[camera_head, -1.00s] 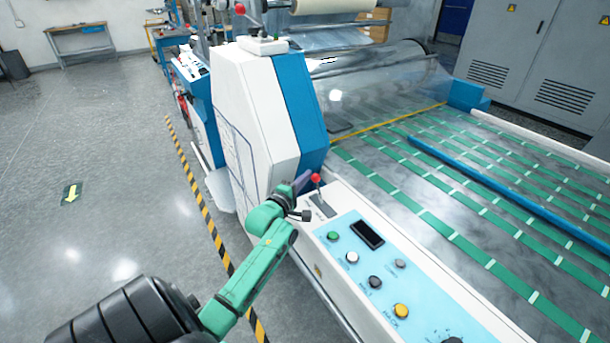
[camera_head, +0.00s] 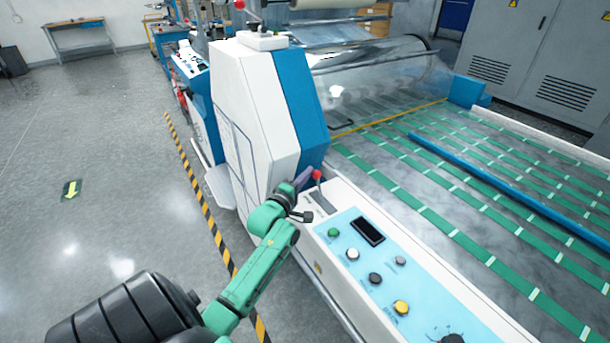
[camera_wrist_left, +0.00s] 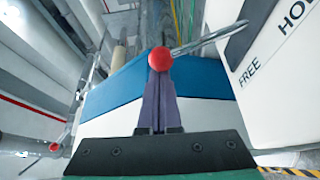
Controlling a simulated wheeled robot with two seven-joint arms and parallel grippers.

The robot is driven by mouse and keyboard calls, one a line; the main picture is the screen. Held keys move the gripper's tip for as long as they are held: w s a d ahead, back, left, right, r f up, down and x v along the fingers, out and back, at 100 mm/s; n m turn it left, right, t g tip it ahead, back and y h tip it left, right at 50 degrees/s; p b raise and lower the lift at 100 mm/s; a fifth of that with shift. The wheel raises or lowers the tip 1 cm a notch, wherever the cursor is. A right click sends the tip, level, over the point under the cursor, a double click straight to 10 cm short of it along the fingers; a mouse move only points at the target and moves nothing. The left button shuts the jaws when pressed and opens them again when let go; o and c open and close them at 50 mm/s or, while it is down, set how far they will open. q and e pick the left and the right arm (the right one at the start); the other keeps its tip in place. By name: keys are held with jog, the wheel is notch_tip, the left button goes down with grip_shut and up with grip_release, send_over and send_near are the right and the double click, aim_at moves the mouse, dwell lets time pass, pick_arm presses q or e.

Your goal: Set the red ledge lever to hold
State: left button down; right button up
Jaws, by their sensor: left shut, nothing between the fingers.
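The words FREE (camera_wrist_left: 249,74) and HOLD (camera_wrist_left: 298,14) are printed beside the plate. My left gripper (camera_head: 305,178) is shut, with its purple fingers (camera_wrist_left: 158,82) together behind the ball and nothing between them. I cannot tell whether they touch it. My right gripper is not in view.
The white and blue machine housing (camera_head: 262,110) stands close behind the left gripper. Buttons, including a green one (camera_head: 334,232) and a yellow one (camera_head: 401,307), line the ledge. The floor at left is open.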

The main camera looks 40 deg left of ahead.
pick_arm(q)
jog(key=shift+d, duration=0.1)
jog(key=shift+s+d+r+m+t, duration=0.15)
jog(key=shift+d+m+t, duration=0.15)
jog(key=shift+d+m, duration=0.15)
jog(key=shift+s+d+r+m+t, duration=0.15)
jog(key=shift+d+m+t, duration=0.15)
jog(key=shift+m, duration=0.25)
jog(key=d+m, duration=0.1)
jog(key=m+b, duration=0.1)
jog(key=d+m+t, duration=0.1)
jog(key=shift+s+d+r+h+b, duration=0.2)
jog(key=shift+s+d+h+b, duration=0.1)
jog(key=shift+s+d+b, duration=0.1)
jog(key=shift+s+d+r+m+t, duration=0.1)
jog(key=shift+d+m+t, duration=0.35)
jog(key=shift+m, duration=0.45)
jog(key=shift+s+d, duration=0.15)
jog(key=shift+d, duration=0.4)
